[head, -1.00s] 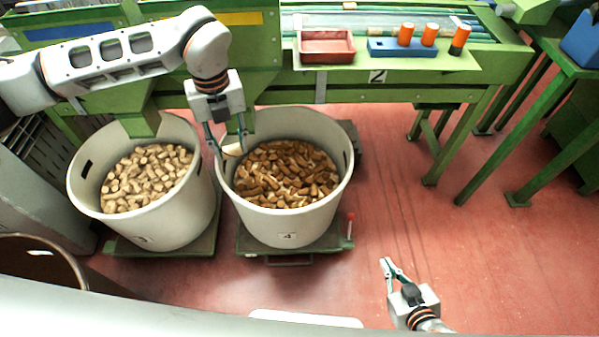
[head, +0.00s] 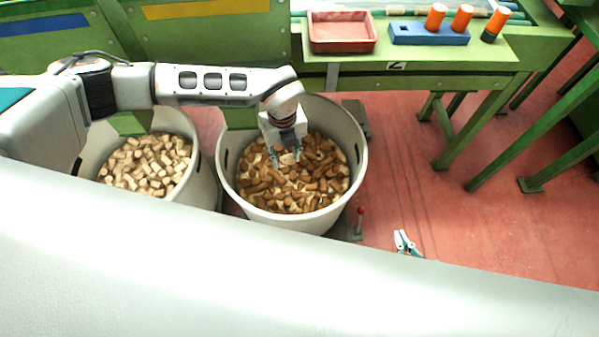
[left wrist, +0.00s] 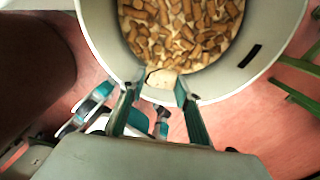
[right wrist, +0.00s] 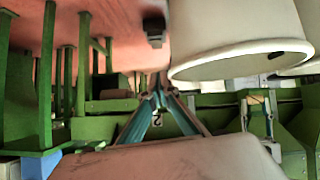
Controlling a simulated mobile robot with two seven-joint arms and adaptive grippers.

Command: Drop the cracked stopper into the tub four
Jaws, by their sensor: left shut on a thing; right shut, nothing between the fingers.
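Tub four (head: 292,224) is a big pale tub, part full of brown and tan stoppers (head: 270,190). My left gripper (head: 285,160) is over its opening, shut on a pale stopper (head: 289,158). In the left wrist view the held stopper (left wrist: 162,78) sits between the fingertips, in front of the tub's near rim (left wrist: 170,98). I cannot make out a crack on it. My right gripper (head: 402,237) is shut and empty, low to the right of the tub; its closed fingers (right wrist: 160,82) fill the middle of the right wrist view.
A second tub (head: 207,180) of paler stoppers stands to the left. Behind is a green bench with a red tray (head: 342,48) and a blue block (head: 425,40) near orange cylinders (head: 462,18). A red-knobbed lever (head: 360,212) stands right of tub four.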

